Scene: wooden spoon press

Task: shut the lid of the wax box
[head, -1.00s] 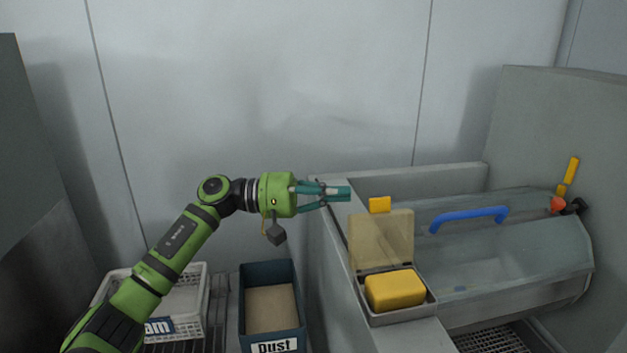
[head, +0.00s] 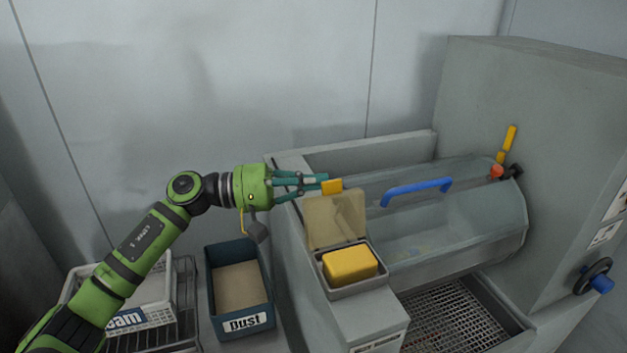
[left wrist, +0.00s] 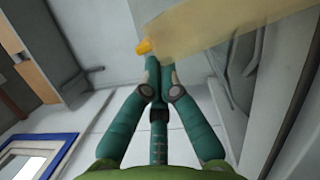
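The wax box (head: 357,291) is a small grey box on the ledge, holding a yellow wax block (head: 350,263). Its translucent yellowish lid (head: 335,219) stands open, roughly upright, with an orange-yellow tab (head: 332,187) on its top edge. In the left wrist view the lid (left wrist: 220,28) crosses the upper right and the tab (left wrist: 144,47) lies just past my fingertips. My left gripper (head: 322,179) has its teal fingers brought together, with nothing seen between them. Its tips are close beside the tab; I cannot tell whether they touch. My right gripper is out of view.
Right of the box is a clear drum with a blue handle (head: 415,188) and a yellow lever (head: 507,139). A metal grate (head: 460,318) lies below. A dark blue dust bin (head: 245,323) and a white basket (head: 150,290) stand left of the ledge.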

